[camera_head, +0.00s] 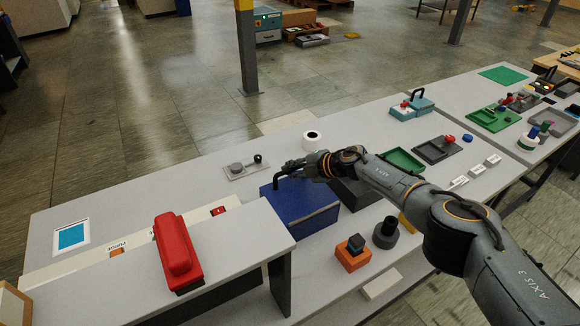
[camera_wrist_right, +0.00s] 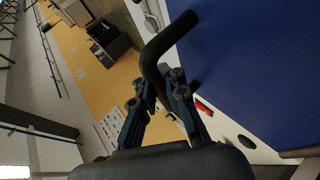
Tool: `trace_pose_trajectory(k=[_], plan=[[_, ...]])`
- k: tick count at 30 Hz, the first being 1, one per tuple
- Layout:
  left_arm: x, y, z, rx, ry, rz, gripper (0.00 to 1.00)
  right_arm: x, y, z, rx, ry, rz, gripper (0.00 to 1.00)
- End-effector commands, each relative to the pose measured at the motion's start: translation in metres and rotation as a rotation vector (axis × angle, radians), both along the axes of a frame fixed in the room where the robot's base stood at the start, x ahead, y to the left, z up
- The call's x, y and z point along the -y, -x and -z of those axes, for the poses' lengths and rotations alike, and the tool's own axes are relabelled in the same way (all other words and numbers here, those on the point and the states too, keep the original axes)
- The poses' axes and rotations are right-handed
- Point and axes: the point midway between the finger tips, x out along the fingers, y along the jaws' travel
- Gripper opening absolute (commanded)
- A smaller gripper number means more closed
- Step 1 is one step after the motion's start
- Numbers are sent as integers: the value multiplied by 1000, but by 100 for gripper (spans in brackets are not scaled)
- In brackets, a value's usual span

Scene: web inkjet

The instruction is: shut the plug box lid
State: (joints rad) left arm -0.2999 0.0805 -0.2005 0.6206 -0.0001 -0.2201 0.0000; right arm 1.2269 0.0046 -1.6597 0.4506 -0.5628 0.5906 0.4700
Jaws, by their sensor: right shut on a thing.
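The blue plug box (camera_head: 312,222) stands on the table in the middle of the head view. Its blue lid (camera_head: 300,195) appears to lie flat over the body; I cannot tell whether a small gap is left. The lid also fills the right of the right wrist view (camera_wrist_right: 250,60). A black bent handle (camera_head: 279,180) rises at the lid's left side and shows large in the wrist view (camera_wrist_right: 150,55). My right gripper (camera_head: 296,168) is shut on this handle, with its fingers (camera_wrist_right: 163,85) around its lower part. My left gripper is out of view.
A raised shelf with a red handset-like block (camera_head: 174,250) stands at the front left. An orange block (camera_head: 352,258) and a grey round holder (camera_head: 384,236) stand right of the box. A white roll (camera_head: 312,140) stands farther back.

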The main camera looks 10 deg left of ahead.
Motion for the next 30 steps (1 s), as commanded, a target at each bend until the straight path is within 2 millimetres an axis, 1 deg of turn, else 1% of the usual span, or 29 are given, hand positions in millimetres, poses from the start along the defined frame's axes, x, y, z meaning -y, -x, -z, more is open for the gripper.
trace_pose_trajectory(k=[1, 11, 12, 14, 15, 25, 30], plan=[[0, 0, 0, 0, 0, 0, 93, 3, 4, 8, -11, 12, -6, 0], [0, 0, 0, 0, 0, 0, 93, 3, 4, 9, -11, 13, -8, 0], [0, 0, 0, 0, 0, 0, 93, 3, 4, 9, -11, 13, -8, 15], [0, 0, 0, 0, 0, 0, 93, 3, 4, 8, -11, 12, -9, 28], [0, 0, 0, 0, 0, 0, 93, 3, 4, 8, -11, 11, -8, 36], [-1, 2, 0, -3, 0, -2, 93, 1, 2, 3, -6, 6, -4, 36], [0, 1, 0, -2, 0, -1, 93, 6, 3, -1, -3, 5, -5, 36]])
